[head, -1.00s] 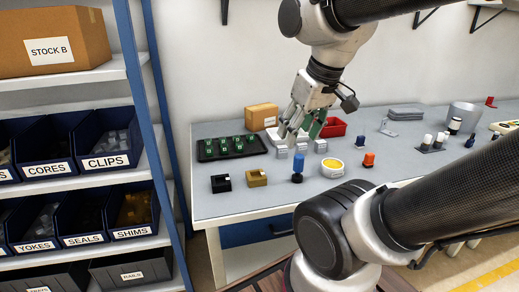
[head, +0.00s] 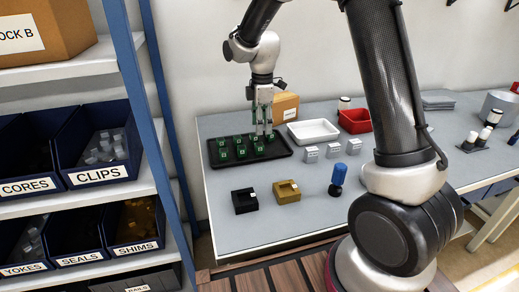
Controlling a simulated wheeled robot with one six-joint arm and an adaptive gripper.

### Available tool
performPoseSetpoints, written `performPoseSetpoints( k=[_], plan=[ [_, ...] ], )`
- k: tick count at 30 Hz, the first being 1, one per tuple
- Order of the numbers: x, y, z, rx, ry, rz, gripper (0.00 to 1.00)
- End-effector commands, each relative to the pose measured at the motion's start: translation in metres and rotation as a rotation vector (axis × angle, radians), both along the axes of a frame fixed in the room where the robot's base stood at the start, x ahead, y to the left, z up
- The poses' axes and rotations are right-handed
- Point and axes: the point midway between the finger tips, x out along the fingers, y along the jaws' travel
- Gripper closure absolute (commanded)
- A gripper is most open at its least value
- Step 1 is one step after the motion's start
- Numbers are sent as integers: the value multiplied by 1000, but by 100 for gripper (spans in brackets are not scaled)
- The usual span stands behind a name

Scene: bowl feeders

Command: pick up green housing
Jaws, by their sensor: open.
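Several green housings (head: 240,152) with small pale labels stand in rows on a black tray (head: 222,163) at the left of the table. My gripper (head: 264,131) points straight down over the back right part of the tray. Its fingers are open, with their tips low by a green housing at the back right. The fingers partly hide that housing, and I cannot tell whether they touch it.
A cardboard box (head: 286,106), a white tray (head: 314,131) and a red bin (head: 354,120) stand right of my gripper. Black (head: 244,201) and tan (head: 287,189) blocks, a blue-topped peg (head: 338,175) and grey cubes (head: 311,154) lie nearer. A shelf post (head: 156,130) rises at left.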

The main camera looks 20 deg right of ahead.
Motion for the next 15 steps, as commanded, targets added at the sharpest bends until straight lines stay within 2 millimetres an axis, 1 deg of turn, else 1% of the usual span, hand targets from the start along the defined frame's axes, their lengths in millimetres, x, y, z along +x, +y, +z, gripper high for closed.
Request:
performPoseSetpoints(
  k=[1, 4, 11, 15],
  plan=[
    [3, 3, -7, -2, 6, 21, 48],
    [5, 6, -18, -4, 11, 44, 48],
    [5, 5, -46, -3, 12, 45, 48],
    [2, 2, -68, -4, 14, 44, 48]
  ],
)
